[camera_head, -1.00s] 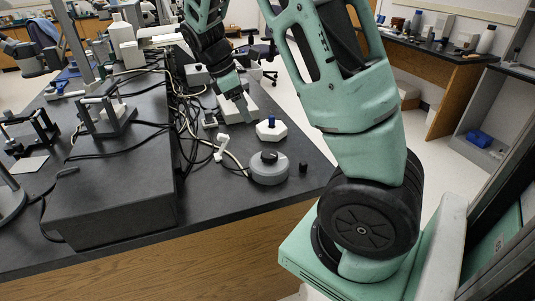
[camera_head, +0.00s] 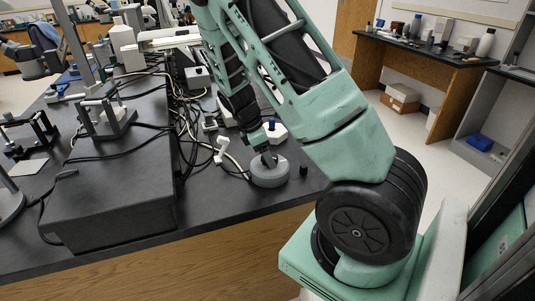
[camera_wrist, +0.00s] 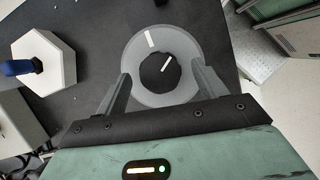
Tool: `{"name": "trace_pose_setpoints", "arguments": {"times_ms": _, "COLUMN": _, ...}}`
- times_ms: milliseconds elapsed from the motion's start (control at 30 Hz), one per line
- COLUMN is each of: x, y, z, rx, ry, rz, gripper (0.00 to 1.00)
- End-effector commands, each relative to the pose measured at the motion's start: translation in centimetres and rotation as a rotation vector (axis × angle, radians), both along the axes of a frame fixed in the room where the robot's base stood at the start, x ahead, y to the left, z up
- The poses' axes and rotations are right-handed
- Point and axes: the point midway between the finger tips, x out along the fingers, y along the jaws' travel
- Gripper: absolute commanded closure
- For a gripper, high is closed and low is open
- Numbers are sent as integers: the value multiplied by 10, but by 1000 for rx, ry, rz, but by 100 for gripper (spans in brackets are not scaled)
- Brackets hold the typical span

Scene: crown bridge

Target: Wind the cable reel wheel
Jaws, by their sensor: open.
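A round grey wheel (camera_head: 270,178) sits on the dark bench top near its front edge. I take it as the cable reel wheel. In the wrist view the wheel (camera_wrist: 185,50) has a black hub (camera_wrist: 157,72) with a white line, and another white mark on its grey rim. My gripper (camera_head: 267,159) is over the wheel, pointing down. In the wrist view its two fingers (camera_wrist: 161,70) are open, one on each side of the hub and overlapping the wheel's disc. I cannot tell if they touch it.
A white hexagonal block with a blue knob (camera_wrist: 45,62) stands close beside the wheel. A small black peg (camera_head: 303,170) stands to its right. A white bent fitting (camera_head: 221,150) and tangled cables lie left. A large dark box (camera_head: 110,180) fills the bench's left side.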

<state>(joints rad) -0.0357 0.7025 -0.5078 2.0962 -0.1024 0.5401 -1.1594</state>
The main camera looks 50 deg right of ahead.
Motion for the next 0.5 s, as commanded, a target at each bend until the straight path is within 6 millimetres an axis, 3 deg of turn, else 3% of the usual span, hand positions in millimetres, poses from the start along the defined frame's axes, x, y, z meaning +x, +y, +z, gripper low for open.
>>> {"name": "trace_pose_setpoints", "arguments": {"times_ms": 367, "x": -1, "y": -2, "z": -6, "rx": -1, "ry": -1, "rz": 0, "gripper": 30}}
{"name": "trace_pose_setpoints", "arguments": {"times_ms": 500, "x": -1, "y": -2, "z": -5, "rx": 0, "ry": -1, "rz": 0, "gripper": 66}}
